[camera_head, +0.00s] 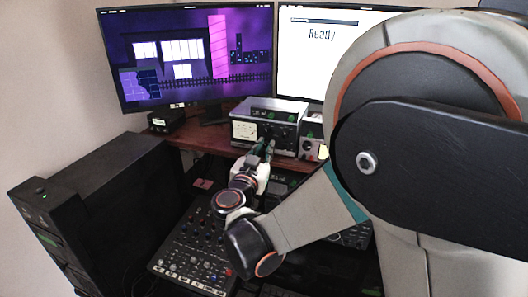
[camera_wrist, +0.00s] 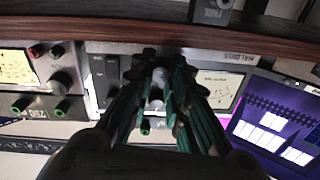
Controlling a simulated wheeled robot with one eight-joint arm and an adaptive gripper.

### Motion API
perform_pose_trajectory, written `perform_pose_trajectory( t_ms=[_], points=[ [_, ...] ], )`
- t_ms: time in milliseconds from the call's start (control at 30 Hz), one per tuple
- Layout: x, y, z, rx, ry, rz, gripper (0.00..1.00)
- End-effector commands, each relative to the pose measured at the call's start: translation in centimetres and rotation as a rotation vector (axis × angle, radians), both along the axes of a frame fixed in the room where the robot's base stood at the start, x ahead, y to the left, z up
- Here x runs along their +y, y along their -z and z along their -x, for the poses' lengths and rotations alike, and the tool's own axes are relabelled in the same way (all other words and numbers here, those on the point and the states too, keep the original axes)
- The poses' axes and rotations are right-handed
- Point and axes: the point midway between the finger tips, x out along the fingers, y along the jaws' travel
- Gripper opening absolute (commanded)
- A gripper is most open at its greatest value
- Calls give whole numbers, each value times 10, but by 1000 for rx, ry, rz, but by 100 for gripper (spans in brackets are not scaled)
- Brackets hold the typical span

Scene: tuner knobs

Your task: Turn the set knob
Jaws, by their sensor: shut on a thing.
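A grey tuner unit (camera_head: 285,110) with a lit meter (camera_head: 244,131) and knobs stands on a wooden shelf below the monitors. My gripper (camera_head: 264,147) reaches the lower front of this unit. In the wrist view, which is upside down, my gripper's dark fingers with green sides (camera_wrist: 160,74) are closed around a small grey knob (camera_wrist: 157,96) on the unit's front panel. The fingers hide most of the knob and its label, so I cannot read its name or pointer.
A second unit (camera_head: 313,142) with a dial stands right of the tuner. A mixer (camera_head: 193,256) lies below my arm, and a black rack (camera_head: 105,195) stands at left. The left monitor (camera_head: 188,55) shows a night scene; the right monitor (camera_head: 318,58) reads "Ready".

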Motion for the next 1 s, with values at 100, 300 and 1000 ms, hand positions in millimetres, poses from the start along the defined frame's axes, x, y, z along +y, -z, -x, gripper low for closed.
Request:
perform_pose_trajectory(
  t_ms=[100, 300, 1000],
  points=[
    [0, 1, 0, -9, 0, -31, 0],
    [0, 1, 0, -17, 0, -51, 0],
    [0, 0, 1, -18, 0, -50, 26]
  ],
)
